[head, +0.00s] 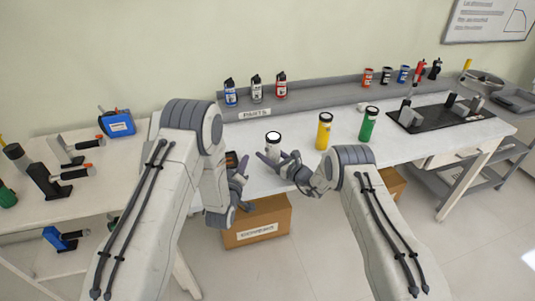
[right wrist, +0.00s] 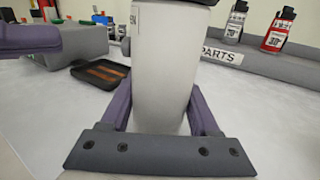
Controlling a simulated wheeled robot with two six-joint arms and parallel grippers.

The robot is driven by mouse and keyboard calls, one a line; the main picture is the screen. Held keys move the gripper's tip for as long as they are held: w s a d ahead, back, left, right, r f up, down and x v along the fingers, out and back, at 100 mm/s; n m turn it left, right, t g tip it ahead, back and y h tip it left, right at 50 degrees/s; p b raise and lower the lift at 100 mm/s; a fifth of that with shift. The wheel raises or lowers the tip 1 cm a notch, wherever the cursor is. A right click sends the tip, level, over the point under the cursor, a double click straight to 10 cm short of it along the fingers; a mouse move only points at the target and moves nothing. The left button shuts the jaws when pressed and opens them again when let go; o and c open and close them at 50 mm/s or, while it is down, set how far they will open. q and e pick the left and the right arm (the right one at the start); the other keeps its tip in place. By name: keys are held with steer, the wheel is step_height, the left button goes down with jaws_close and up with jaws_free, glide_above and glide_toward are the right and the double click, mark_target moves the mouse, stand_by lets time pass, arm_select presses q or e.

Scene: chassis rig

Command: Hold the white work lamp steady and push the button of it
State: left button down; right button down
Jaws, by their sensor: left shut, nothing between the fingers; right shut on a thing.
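The white work lamp (head: 273,143) is a pale cylinder with a dark-rimmed top, upright near the front edge of the far bench. In the right wrist view the lamp body (right wrist: 165,70) stands between the purple fingers of my right gripper (head: 271,158), which is shut on it. My left gripper (head: 241,172) is shut and empty, to the left of the lamp and apart from it. Part of it shows at the left of the right wrist view (right wrist: 30,38). I cannot make out the lamp's button.
Yellow (head: 323,131) and green (head: 369,124) lamps stand to the right. A dark, orange-lined tray (right wrist: 101,73) lies behind left of the lamp. Several bottles (head: 256,89) stand on the raised PARTS shelf (head: 300,107). A cardboard box (head: 258,223) sits below the bench.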

arm_select(q)
steer(key=shift+s+a, duration=0.3)
steer(key=shift+a, duration=0.05)
arm_select(e)
steer(key=shift+c, duration=0.2)
jaws_free()
